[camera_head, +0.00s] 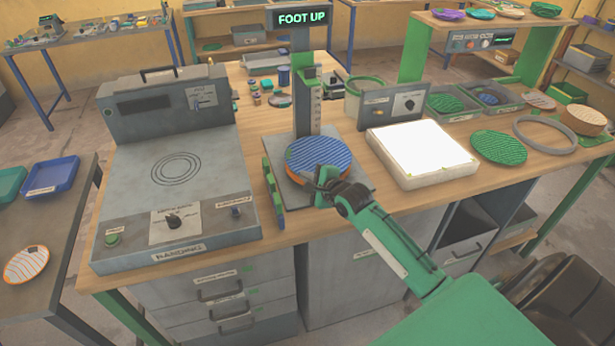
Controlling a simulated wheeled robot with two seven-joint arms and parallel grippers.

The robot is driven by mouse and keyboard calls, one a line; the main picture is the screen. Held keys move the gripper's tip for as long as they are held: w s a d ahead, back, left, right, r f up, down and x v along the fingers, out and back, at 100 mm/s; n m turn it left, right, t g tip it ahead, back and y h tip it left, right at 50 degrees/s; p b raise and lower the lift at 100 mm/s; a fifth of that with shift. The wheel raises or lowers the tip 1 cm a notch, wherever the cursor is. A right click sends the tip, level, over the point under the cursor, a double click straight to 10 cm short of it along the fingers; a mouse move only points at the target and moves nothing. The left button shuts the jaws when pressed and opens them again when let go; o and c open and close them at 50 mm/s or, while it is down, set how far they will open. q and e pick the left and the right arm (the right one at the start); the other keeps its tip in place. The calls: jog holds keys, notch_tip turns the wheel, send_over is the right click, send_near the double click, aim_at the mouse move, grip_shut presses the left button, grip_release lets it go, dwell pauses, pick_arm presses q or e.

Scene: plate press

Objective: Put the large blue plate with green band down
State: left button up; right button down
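The large blue striped plate (318,152) is at the press (305,85), over the press's grey bed (356,186). A brownish edge shows on its near side; I cannot make out a green band. I cannot tell whether the plate rests on the bed or is a little above it. My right gripper (323,176) is at the plate's near right rim and overlaps it in the picture. Its fingers are small and dark, so I cannot tell whether they grip the rim. My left gripper is not in view.
The press sign (302,18) reads "FOOT UP". A grey machine (180,165) stands left of the press and a bright white panel (420,150) right of it. A green plate (498,147) and a grey ring (545,134) lie farther right. Small jars (268,86) stand behind.

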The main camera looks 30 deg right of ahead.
jog(key=shift+f, duration=0.1)
jog(key=shift+s+f, duration=0.1)
jog(key=shift+f, duration=0.15)
jog(key=c, duration=1.8)
grip_release()
jog(key=shift+c, duration=0.2)
jog(key=shift+o, duration=0.7)
jog(key=shift+f, duration=0.1)
jog(key=shift+r, duration=0.25)
jog(key=shift+s+r, duration=0.15)
jog(key=b+v, duration=0.1)
jog(key=v, duration=1)
jog(key=shift+s+r, duration=0.2)
jog(key=shift+s, duration=0.05)
